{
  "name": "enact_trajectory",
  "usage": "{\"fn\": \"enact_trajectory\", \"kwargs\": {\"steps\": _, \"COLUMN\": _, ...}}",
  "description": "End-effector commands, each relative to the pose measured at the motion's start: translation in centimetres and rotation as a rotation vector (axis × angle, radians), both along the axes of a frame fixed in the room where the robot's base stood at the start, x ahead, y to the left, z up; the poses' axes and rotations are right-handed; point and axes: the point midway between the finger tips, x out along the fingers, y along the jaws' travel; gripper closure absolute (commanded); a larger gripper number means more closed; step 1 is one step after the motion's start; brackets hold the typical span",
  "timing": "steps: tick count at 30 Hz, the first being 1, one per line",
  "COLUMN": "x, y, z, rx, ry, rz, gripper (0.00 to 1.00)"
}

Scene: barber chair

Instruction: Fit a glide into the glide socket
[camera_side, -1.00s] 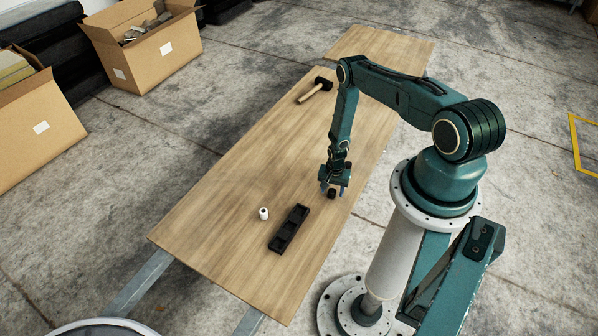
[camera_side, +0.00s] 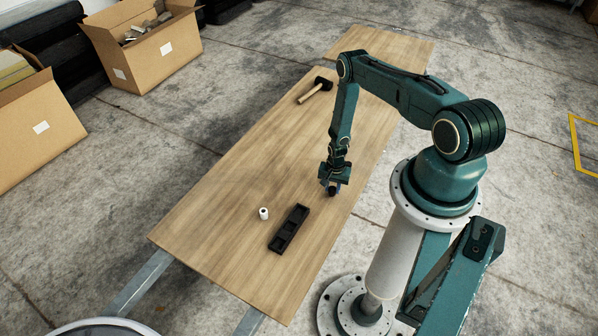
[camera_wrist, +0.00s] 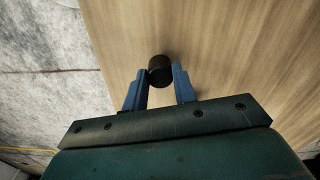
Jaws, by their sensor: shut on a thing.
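A small dark round piece, apparently a glide (camera_wrist: 160,66), sits between the two blue fingers of my gripper (camera_wrist: 161,75) in the wrist view. In the side view my gripper (camera_side: 333,187) is low over the wooden table, shut on this piece. I cannot tell whether the piece still touches the table. A long black block with several square recesses (camera_side: 289,229) lies to the lower left of my gripper. A small white cylinder with a dark top (camera_side: 263,213) stands left of the block. I cannot tell for sure which part is the glide socket.
A mallet with a black head and wooden handle (camera_side: 316,89) lies at the far end of the wooden table (camera_side: 225,190). The table between my gripper and the black block is clear. Cardboard boxes (camera_side: 150,50) stand on the floor at the far left.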

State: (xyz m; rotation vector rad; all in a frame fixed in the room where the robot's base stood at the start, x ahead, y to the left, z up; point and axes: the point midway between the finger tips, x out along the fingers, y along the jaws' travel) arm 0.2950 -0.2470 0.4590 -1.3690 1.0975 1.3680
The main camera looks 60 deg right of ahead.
Motion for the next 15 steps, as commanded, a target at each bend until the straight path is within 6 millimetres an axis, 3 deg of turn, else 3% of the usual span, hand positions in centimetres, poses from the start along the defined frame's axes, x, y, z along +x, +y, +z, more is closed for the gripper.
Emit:
{"fn": "enact_trajectory", "kwargs": {"steps": 8, "x": 0.1, "y": -0.1, "z": 3.5, "rx": -0.001, "ry": -0.001, "rz": 0.0, "gripper": 0.94}}
{"fn": "enact_trajectory", "kwargs": {"steps": 15, "x": 0.0, "y": 0.0, "z": 7.7, "rx": -0.001, "ry": -0.001, "rz": 0.0, "gripper": 0.94}}
